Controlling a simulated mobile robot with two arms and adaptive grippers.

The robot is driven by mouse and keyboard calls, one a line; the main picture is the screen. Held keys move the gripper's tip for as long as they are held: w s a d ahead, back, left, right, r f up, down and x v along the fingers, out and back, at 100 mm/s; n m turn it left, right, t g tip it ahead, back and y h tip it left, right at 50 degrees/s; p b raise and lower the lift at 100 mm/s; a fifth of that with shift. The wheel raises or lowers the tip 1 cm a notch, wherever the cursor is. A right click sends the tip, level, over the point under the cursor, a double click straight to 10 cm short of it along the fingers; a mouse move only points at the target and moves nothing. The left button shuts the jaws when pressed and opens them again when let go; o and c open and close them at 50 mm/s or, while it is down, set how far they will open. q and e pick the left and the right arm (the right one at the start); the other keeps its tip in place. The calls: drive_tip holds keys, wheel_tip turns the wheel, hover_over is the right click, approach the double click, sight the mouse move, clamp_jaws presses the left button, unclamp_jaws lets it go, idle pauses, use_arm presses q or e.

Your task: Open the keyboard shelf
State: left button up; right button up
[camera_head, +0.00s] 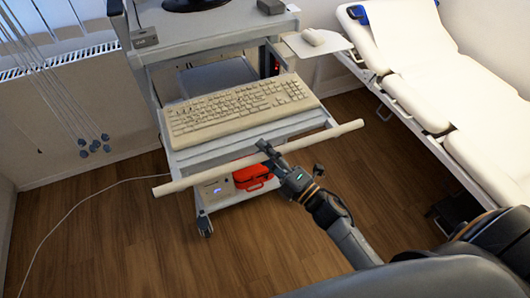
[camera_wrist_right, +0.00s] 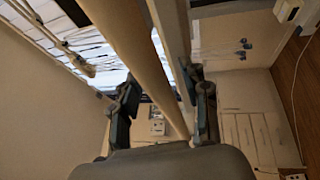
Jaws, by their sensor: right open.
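The keyboard shelf (camera_head: 305,122) juts out from the front of a grey cart in the head view, with a beige keyboard (camera_head: 240,106) on it. A long pale bar (camera_head: 215,173) runs across the front of the shelf. My right gripper (camera_head: 267,152) is at the middle of this bar. In the right wrist view, the bar (camera_wrist_right: 147,65) runs between the two open fingers of the right gripper (camera_wrist_right: 165,98). I cannot tell whether a finger touches it. My left gripper is not in view.
The cart (camera_head: 215,30) carries a monitor base (camera_head: 193,4) on top. A mouse (camera_head: 313,37) sits on a side tray (camera_head: 322,46). A red case (camera_head: 251,177) is low in the cart. A white bed (camera_head: 440,75) stands at right. Wooden floor (camera_head: 115,235) is clear at front left.

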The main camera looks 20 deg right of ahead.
drive_tip(key=v, duration=1.2)
drive_tip(key=s+d+f+m+g+h, duration=0.15)
drive_tip(key=f+m, duration=0.35)
drive_tip(key=f, duration=0.6)
drive_tip(key=s+f+m+g+h, duration=0.3)
drive_tip(key=f+m, duration=0.1)
drive_tip(key=f, duration=0.7)
drive_tip(key=s+d+f+m+g+h, duration=0.1)
drive_tip(key=s+f+m+g+h, duration=0.3)
drive_tip(key=f, duration=0.6)
drive_tip(key=s+f+m+g, duration=0.4)
drive_tip(key=s+f, duration=0.4)
drive_tip(key=s, duration=0.3)
drive_tip(key=s+a+f+m+g, duration=0.1)
drive_tip(key=s+f+m+g, duration=0.3)
drive_tip(key=s+f, duration=0.4)
drive_tip(key=s, duration=0.3)
drive_tip(key=shift+f+g+b, duration=0.3)
drive_tip(key=shift+f+g, duration=0.05)
